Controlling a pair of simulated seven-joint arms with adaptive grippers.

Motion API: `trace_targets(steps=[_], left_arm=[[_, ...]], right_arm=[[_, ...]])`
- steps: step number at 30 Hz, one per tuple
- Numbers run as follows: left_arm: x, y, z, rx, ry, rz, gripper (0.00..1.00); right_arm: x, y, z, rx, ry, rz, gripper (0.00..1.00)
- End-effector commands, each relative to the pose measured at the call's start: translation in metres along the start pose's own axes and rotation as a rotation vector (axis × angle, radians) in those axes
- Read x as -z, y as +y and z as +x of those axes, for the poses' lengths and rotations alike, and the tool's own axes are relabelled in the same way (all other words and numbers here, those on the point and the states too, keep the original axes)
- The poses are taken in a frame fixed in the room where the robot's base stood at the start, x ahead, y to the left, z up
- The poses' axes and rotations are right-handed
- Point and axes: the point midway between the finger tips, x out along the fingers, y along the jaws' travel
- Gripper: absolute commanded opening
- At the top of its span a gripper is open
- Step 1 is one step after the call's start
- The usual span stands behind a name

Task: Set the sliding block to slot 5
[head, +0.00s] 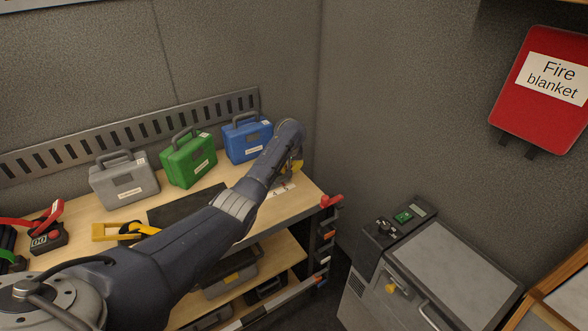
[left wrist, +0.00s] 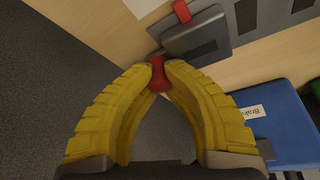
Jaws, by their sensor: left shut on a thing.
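My left gripper (head: 292,168) is over the right end of the wooden bench, mostly hidden behind its own arm in the head view. In the left wrist view its yellow fingers (left wrist: 160,66) close at the tips on a small red knob (left wrist: 158,76). I cannot tell how this knob joins the sliding block, as the fingers cover much of it. A pale marked strip (head: 283,190) lies on the bench beside the gripper. Its slot numbers are too small to read, so the block's slot cannot be told. My right gripper is not in view.
A blue case (head: 247,141), a green case (head: 188,160) and a grey case (head: 124,183) stand along the back of the bench. Red hooks (head: 331,201) stick out at its right edge. A grey machine (head: 440,270) stands to the right.

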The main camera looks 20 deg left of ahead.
Motion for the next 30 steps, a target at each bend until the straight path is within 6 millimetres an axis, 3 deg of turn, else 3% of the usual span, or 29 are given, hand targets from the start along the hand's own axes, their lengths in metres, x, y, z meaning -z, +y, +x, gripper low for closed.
trace_targets(steps=[7,8,16,25,30], left_arm=[[0.009,0.002,-0.006,-0.011,0.018,-0.008,0.0],[0.009,0.003,-0.006,-0.011,0.018,-0.008,0.14],[0.005,0.003,-0.004,-0.008,0.012,-0.005,0.45],[0.004,0.003,-0.004,-0.008,0.008,-0.003,0.45],[0.003,0.004,-0.015,-0.009,0.008,-0.003,0.45]], right_arm=[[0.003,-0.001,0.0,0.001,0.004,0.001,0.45],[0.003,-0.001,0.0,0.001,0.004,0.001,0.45],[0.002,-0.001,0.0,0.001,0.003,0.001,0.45],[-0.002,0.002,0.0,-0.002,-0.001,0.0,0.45],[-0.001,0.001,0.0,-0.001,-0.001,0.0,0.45]])
